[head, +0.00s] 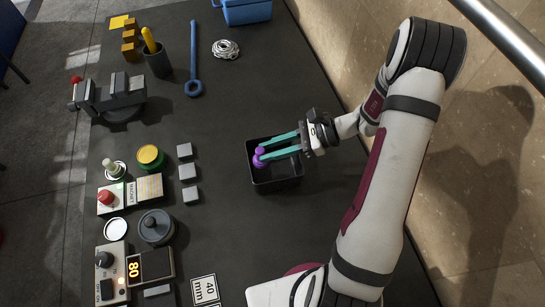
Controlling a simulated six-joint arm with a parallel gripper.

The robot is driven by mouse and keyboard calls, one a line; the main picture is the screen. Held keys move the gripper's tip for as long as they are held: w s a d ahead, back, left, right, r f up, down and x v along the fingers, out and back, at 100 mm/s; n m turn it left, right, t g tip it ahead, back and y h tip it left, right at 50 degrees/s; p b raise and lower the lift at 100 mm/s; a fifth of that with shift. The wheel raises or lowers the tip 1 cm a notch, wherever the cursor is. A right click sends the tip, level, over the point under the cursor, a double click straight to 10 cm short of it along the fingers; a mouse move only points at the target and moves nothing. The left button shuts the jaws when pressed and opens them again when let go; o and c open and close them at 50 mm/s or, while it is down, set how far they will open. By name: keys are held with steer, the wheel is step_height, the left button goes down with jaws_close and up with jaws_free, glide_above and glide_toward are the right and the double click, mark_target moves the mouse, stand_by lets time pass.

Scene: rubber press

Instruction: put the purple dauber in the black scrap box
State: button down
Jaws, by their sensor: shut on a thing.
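The purple dauber (259,155) is between the teal fingertips of my gripper (262,151), which is shut on it. The black scrap box (283,188) is an open-topped box on the dark table, near the middle of the view. The dauber and fingertips show over the left part of the box's opening. From this one view I cannot tell how high the dauber is above the box floor. My fingers hide part of the box's inside and far rim.
Small grey blocks (187,171) stand left of the box. Further left are a yellow-topped tin (150,157), a grey knobbed pot (155,227) and a scale reading 80 (150,267). A blue wrench (194,60) lies behind. The table right of the box is mostly clear.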

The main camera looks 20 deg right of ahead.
step_height(320, 180, down, 6)
steer(key=shift+r, duration=0.1)
steer(key=c, duration=0.7)
jaws_free()
